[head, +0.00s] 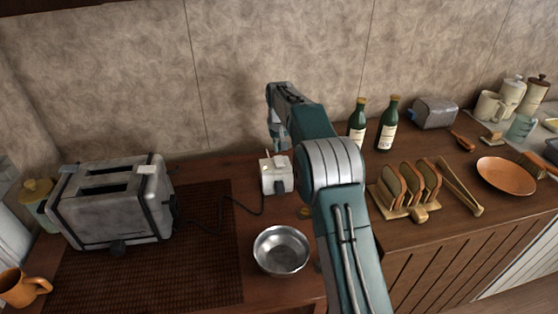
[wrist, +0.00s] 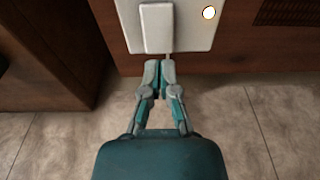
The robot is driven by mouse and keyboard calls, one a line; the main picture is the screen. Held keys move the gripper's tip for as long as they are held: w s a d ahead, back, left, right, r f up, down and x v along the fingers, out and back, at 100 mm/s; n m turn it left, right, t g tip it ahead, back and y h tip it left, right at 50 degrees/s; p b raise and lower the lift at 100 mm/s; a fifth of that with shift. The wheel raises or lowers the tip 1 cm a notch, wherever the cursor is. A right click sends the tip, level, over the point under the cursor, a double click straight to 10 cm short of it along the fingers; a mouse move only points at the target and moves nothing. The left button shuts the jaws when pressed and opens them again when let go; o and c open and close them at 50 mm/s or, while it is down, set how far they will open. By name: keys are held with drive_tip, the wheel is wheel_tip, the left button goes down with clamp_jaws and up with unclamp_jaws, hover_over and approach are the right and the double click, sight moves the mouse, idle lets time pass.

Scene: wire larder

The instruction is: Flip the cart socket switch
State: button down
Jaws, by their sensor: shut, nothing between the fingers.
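The cart socket (head: 277,176) is a small white box on the brown counter, left of my arm, with a dark cord running to the toaster. In the wrist view its white plate (wrist: 190,38) carries a raised pale rocker switch (wrist: 158,28) and a small round glowing light (wrist: 209,13). My gripper (wrist: 158,70) is shut and empty, its fingertips at the plate's wall-side edge, close to the end of the switch. I cannot tell whether they touch it. In the head view my gripper (head: 280,146) points down just behind the socket, partly hidden by my arm.
A metal toaster (head: 115,205) stands on a dark woven mat (head: 210,270) at left. A steel bowl (head: 282,250) sits in front of the socket. Two dark bottles (head: 387,125) and a toast rack (head: 405,208) stand right of my arm. The wall is close behind.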

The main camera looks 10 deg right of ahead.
sight(278, 157)
drive_tip(key=shift+f, duration=1.35)
idle(1.1)
drive_tip(key=shift+r, duration=3.55)
drive_tip(key=s+r+t, duration=0.1)
drive_tip(key=s+r, duration=0.7)
drive_tip(key=s, duration=0.3)
drive_tip(key=s+r+t, duration=0.1)
drive_tip(key=s+r, duration=0.6)
drive_tip(key=s, duration=0.3)
drive_tip(key=s+f+t, duration=0.1)
drive_tip(key=s+f, duration=0.2)
drive_tip(key=s, duration=0.9)
drive_tip(key=s+f, duration=0.4)
drive_tip(key=s, duration=0.9)
drive_tip(key=shift+t, duration=0.4)
